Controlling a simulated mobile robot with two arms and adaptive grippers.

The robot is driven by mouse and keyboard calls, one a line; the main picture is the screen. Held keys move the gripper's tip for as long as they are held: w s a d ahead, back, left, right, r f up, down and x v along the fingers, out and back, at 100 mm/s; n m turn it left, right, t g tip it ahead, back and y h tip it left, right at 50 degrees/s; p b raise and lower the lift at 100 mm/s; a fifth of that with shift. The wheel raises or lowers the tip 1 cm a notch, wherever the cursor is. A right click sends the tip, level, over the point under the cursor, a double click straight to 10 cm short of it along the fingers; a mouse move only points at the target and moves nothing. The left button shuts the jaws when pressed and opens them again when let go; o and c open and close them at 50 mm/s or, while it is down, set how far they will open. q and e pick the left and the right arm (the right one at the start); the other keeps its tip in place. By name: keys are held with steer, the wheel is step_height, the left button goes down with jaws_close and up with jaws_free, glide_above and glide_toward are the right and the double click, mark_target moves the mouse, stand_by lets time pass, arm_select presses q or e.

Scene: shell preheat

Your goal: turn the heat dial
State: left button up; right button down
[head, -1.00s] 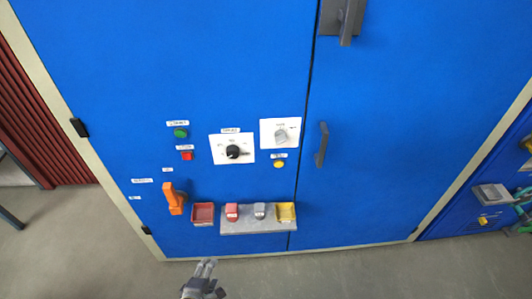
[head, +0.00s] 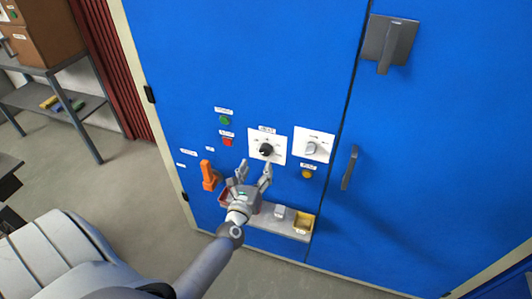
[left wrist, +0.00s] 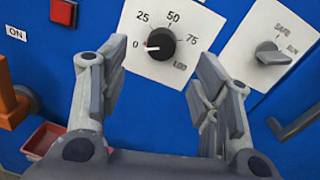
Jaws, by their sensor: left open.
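The heat dial is a black knob (head: 266,150) on a white plate on the blue cabinet. In the left wrist view the black knob (left wrist: 160,44) sits among marks from 0 upwards, and its white pointer points left, at the 0. My left gripper (head: 255,171) is in front of the cabinet, just below the dial in the head view. In the left wrist view my open left gripper (left wrist: 163,62) has one finger on each side of the knob in the picture. No contact with the dial shows. My right gripper is not in view.
Right of the dial is a grey SAFE/RUN selector (left wrist: 272,53). Green (head: 224,120) and red (head: 227,142) buttons are on the left, with an orange handle (head: 208,176) lower left.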

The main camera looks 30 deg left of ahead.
mark_target(265, 152)
arm_select(q)
steer(key=x, duration=0.8)
steer(key=shift+d+p, duration=0.15)
steer(key=shift+p, duration=0.25)
steer(key=c, duration=1)
